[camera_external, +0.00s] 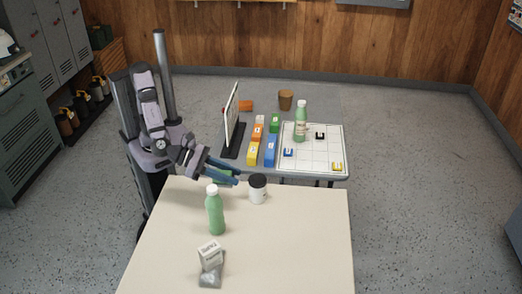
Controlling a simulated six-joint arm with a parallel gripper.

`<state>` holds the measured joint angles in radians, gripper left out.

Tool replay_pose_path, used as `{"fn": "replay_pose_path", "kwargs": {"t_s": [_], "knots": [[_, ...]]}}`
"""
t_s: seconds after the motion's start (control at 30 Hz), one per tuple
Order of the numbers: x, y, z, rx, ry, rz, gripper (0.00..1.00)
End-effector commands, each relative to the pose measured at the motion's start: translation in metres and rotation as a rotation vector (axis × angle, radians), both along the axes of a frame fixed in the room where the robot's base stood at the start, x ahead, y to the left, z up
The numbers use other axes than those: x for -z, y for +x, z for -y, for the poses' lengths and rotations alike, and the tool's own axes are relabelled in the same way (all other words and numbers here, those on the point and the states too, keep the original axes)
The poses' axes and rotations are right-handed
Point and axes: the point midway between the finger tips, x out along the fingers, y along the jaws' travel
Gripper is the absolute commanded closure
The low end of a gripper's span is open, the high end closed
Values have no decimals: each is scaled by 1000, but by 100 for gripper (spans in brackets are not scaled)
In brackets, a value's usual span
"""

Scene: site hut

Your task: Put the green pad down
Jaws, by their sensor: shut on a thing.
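My gripper (237,175) is at the far left corner of the cream table (290,235). Its two blue fingers point right, and it is shut on the green pad (223,176). Only part of the pad shows between the fingers. I cannot tell whether the pad touches the table or is held just above it.
The cream table's right side is clear. Behind, a gridded board (330,150) and coloured blocks (269,151) occupy another table.

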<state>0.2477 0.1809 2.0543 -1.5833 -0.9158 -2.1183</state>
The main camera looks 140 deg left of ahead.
Motion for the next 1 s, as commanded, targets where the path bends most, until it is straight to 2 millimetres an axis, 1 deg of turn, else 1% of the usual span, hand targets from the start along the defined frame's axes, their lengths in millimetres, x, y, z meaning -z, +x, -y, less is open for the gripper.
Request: {"fn": "replay_pose_path", "kwargs": {"t_s": [0.2, 0.27, 0.5, 0.6, 0.7, 0.87, 1.0], "knots": [[4, -4, 1, -1, 3, -1, 93], [10, -4, 1, -2, 2, -2, 93], [47, -4, 1, -1, 3, -5, 93], [58, -4, 1, -1, 2, -3, 93], [63, -3, 1, -1, 3, -1, 93], [65, -3, 1, -1, 2, 0, 93], [78, -4, 1, -1, 2, -3, 93]]}}
